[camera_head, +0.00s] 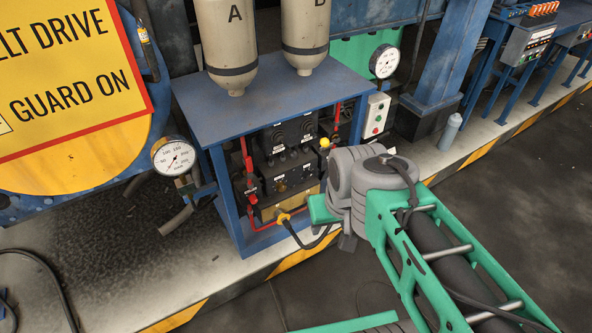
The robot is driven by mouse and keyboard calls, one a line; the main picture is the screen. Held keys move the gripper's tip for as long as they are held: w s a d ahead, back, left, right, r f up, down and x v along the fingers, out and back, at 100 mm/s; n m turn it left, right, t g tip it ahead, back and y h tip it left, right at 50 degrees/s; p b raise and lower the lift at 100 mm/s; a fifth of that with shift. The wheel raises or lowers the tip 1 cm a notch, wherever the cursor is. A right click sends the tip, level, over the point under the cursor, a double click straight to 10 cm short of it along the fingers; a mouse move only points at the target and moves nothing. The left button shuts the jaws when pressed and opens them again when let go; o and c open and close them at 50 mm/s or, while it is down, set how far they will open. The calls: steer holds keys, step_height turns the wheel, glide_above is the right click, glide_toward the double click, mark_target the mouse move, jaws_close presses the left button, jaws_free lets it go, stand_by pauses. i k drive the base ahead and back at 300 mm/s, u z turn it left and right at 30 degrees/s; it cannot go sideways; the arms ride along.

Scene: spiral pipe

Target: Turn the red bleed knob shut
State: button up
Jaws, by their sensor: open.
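Red parts show on the left side of the blue bench's open front: a small red knob-like fitting (252,199) low down, and a red handle-like piece (248,165) above it on a red pipe. They are too small to tell surely which is the bleed knob or how far it is turned. My gripper (335,222) is at the end of my green and grey arm, in front of the bench's right side. It is open, to the right of the red parts and apart from them. My wrist hides most of the gripper and the bench's lower right.
The blue bench (192,98) carries two beige tanks, A (228,40) and B (305,35). Black control boxes (290,135) fill its inside. A yellow connector (284,217) with a black hose sticks out low. A gauge (173,156) stands left. Floor in front is mostly clear.

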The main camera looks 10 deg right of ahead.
mark_target(253, 199)
steer(key=z, duration=0.05)
steer(key=k, duration=0.3)
steer(key=u, duration=0.9)
steer(key=i, duration=0.75)
steer(key=u, duration=0.5)
